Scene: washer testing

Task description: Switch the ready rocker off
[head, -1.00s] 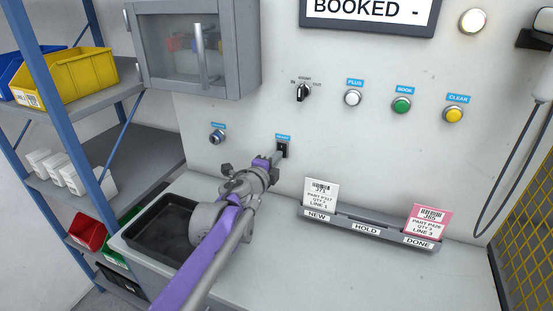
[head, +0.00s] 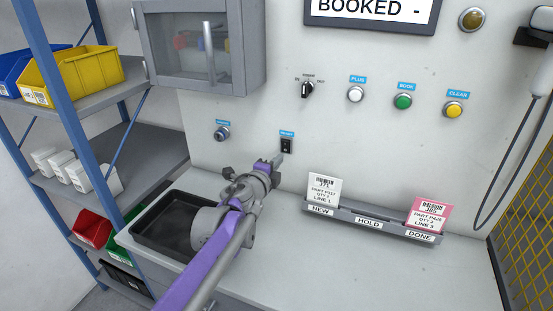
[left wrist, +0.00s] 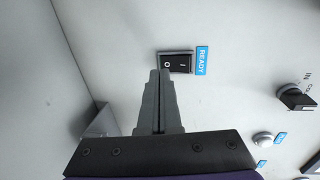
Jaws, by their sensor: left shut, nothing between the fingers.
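The ready rocker (head: 287,146) is a small black switch on the grey wall panel, under a blue label. The left wrist view shows the rocker (left wrist: 176,63) with its O and I marks beside the READY label (left wrist: 202,61); the O end is farther from the label. Which end is pressed in is hard to tell. My left gripper (head: 279,159) is shut and empty, just below and in front of the rocker, apparently clear of it. Its fingertips (left wrist: 160,72) show near the O end. My right gripper is not in view.
A round lamp (head: 471,20) at the top right is dark. A selector knob (head: 307,89) and white, green and yellow buttons are on the panel. A card rack (head: 370,222) and black tray (head: 165,225) are on the worktop. A cabinet (head: 205,45) hangs at upper left.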

